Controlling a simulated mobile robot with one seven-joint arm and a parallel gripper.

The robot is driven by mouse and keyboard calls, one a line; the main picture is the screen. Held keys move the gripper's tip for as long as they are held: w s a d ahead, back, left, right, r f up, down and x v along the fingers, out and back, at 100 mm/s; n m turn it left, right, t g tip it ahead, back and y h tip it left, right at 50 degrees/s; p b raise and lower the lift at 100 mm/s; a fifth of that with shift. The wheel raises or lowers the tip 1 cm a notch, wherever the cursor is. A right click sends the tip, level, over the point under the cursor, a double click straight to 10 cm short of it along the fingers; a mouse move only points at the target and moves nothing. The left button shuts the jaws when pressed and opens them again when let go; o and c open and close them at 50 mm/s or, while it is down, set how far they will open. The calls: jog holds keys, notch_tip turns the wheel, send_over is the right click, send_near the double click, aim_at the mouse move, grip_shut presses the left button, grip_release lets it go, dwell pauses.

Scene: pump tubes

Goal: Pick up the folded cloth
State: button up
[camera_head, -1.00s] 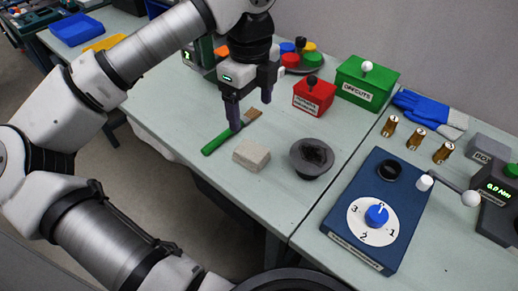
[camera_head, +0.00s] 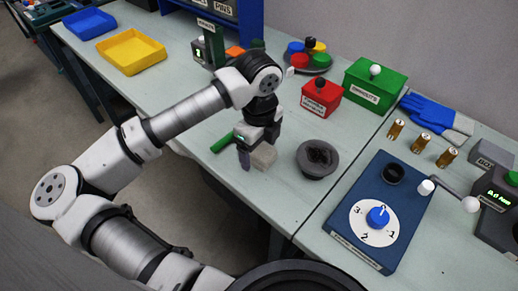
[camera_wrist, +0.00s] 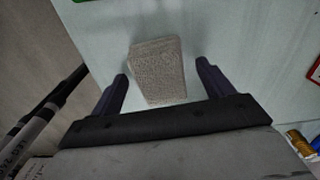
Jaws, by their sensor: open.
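The folded cloth (camera_head: 265,156) is a small beige-grey block lying on the pale table near its front edge. In the wrist view the cloth (camera_wrist: 158,70) shows its rough texture, lying ahead of and partly between the two dark fingers. My gripper (camera_head: 258,160) is open and points down at the cloth, covering part of it in the head view. In the wrist view my gripper (camera_wrist: 162,80) has a finger on each side of the near end of the cloth, with gaps. I cannot tell how high the fingertips are above the table.
A green-handled tool (camera_head: 221,143) lies just left of the cloth. A dark grey bowl (camera_head: 317,170) stands close on the right. A red box (camera_head: 321,97) and a green box (camera_head: 375,86) stand behind. A blue dial unit (camera_head: 350,222) is at the right.

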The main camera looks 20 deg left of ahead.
aim_at(259, 149)
jog(key=shift+f, duration=0.3)
jog(key=c, duration=1.1)
jog(key=shift+o, duration=0.2)
jog(key=shift+r, duration=0.1)
notch_tip(259, 149, up, 20)
jog(key=b, duration=0.2)
jog(key=shift+b, duration=0.3)
